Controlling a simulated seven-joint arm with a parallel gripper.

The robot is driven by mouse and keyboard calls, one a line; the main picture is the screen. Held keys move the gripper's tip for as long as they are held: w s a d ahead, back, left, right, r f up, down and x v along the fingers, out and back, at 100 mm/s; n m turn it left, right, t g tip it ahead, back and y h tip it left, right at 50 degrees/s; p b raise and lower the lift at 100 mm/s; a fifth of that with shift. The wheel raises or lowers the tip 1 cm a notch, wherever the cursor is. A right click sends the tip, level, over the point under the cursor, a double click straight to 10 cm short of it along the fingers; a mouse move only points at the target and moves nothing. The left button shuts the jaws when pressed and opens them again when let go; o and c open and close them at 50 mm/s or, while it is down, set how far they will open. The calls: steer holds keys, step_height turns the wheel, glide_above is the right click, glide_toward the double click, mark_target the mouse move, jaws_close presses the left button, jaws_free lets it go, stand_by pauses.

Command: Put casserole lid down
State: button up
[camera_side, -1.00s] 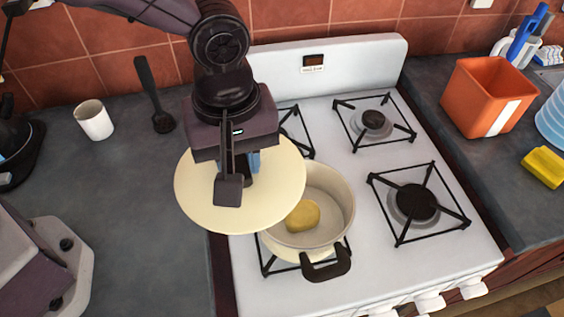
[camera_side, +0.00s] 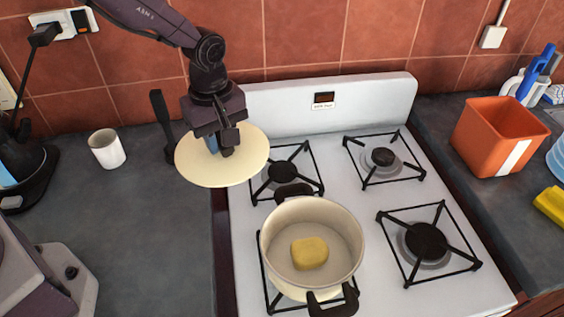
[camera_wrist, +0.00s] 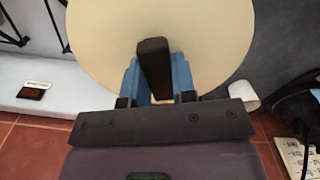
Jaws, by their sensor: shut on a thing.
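The casserole lid (camera_side: 243,163) is a round cream disc, held in the air over the boundary between the left counter and the stove's back left corner. My gripper (camera_side: 222,142) is shut on the lid's dark handle, which shows between the blue fingers (camera_wrist: 155,75) in the wrist view. The cream casserole (camera_side: 285,232) stands uncovered on the front left burner, with dark side handles. A yellow lump (camera_side: 309,253) lies inside it. The lid is clear of the pot, up and left of it in the side view.
A white mug (camera_side: 107,150) and a dark spatula (camera_side: 160,115) are on the left counter (camera_side: 150,235), which has bare room in front. The other stove burners are empty. An orange bin (camera_side: 500,135) and a yellow sponge (camera_side: 551,205) are at right.

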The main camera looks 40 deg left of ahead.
mark_target(262, 133)
steer(key=w+f, duration=0.1)
steer(key=w, duration=0.2)
steer(key=w+d+f, duration=0.1)
steer(key=w, duration=0.1)
steer(key=w+d+f, duration=0.1)
steer(key=w+f, duration=0.1)
steer(key=w, duration=0.1)
steer(key=shift+w+d, duration=0.25)
steer(key=shift+w, duration=0.05)
steer(key=w+f, duration=0.2)
steer(key=f, duration=0.1)
steer(key=w+d+f, duration=0.1)
steer(key=w+f, duration=0.2)
steer(key=shift+d, duration=0.2)
steer(key=shift+f, duration=1.4)
steer(key=shift+f, duration=0.15)
steer(key=o, duration=0.9)
